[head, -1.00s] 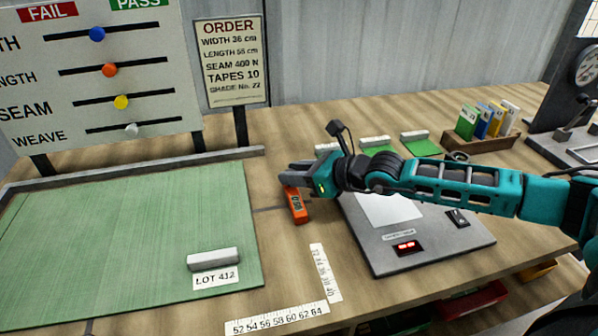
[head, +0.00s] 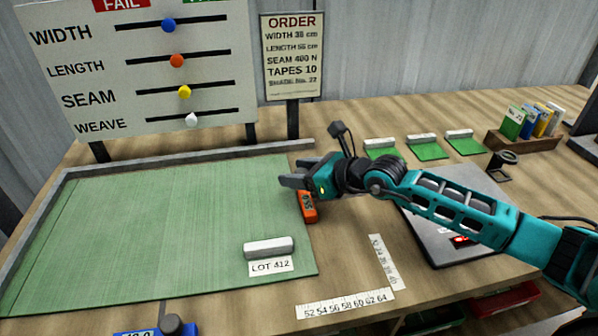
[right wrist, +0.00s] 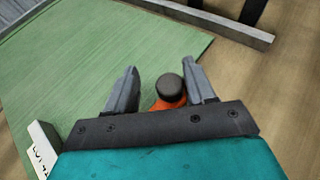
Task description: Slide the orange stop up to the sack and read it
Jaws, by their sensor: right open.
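The green woven sack (head: 170,215) lies flat on the bench at the left, with a white bar (head: 268,247) and a LOT 412 label at its near right corner. The orange stop (head: 309,208) is at the sack's right edge, touching it or almost; its small display is too small to read. My right gripper (head: 291,172) is open at the stop's far end. In the right wrist view its fingers (right wrist: 160,88) stand on either side of the stop's dark knob (right wrist: 169,88), which is nearer the right finger. My left gripper is out of view.
A printed scale (head: 345,303) and a second strip (head: 383,262) lie on the bench near the stop. A blue device (head: 143,333) with a dark knob shows at the bottom edge. A slider board (head: 150,75) and an order card (head: 292,57) stand behind the sack.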

